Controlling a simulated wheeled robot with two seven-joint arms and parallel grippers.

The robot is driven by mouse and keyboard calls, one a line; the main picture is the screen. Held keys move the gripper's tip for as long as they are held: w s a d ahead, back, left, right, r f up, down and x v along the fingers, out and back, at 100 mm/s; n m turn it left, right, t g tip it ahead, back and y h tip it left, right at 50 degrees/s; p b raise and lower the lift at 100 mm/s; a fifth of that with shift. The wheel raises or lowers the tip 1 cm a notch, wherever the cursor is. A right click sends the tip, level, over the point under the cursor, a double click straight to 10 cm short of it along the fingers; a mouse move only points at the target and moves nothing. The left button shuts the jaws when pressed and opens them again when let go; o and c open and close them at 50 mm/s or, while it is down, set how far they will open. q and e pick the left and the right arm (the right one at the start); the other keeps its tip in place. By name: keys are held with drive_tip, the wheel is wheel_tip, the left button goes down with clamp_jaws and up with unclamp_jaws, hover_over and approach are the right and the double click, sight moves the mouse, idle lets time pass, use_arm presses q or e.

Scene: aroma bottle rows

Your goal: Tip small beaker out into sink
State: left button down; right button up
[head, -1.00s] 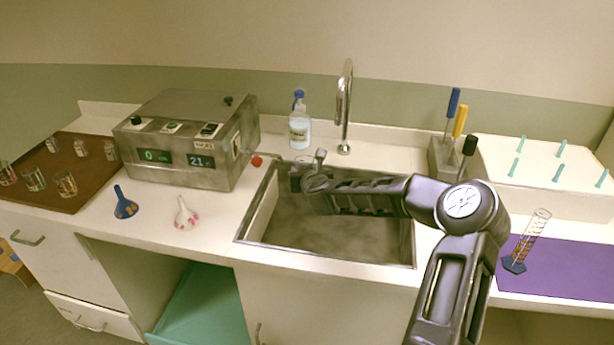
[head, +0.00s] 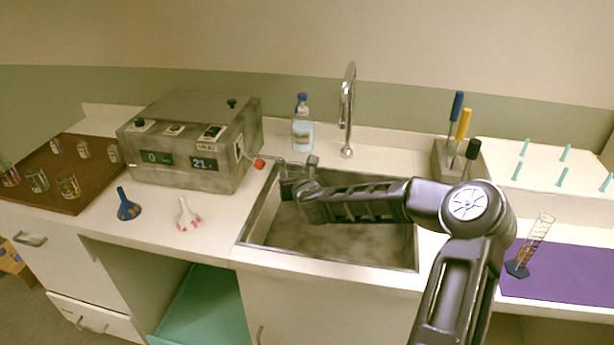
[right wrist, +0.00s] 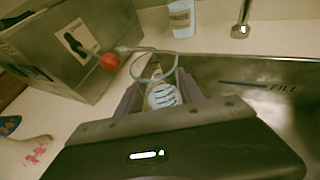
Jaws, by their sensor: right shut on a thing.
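The small beaker (right wrist: 153,68) is clear glass. In the right wrist view its round rim shows beyond my right gripper (right wrist: 160,92), which is shut on it. In the head view my right gripper (head: 297,174) is over the back left corner of the sink (head: 325,258), and the beaker is only faintly visible there. The beaker's exact tilt and what is in it are hard to tell. The sink also shows in the right wrist view (right wrist: 270,115). My left gripper is not in view.
A grey control box (head: 190,145) with a red-tipped lever (head: 259,164) stands close left of the gripper. A soap bottle (head: 303,128) and tap (head: 346,110) stand behind the sink.

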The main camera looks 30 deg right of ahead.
drive_tip(key=s+a+n+y, duration=0.1)
drive_tip(key=s+a, duration=0.3)
drive_tip(key=a, duration=0.4)
drive_tip(key=s+a+r+n+y, duration=0.1)
drive_tip(key=s+a, duration=0.3)
drive_tip(key=a, duration=0.4)
drive_tip(key=s+a+r+n+y, duration=0.1)
drive_tip(key=s+a, duration=0.3)
drive_tip(key=a, duration=0.5)
drive_tip(key=shift+r+n+t+y, duration=0.15)
drive_tip(key=shift+n+t+y, duration=0.25)
drive_tip(key=shift+n+y, duration=0.3)
drive_tip(key=shift+d, duration=0.15)
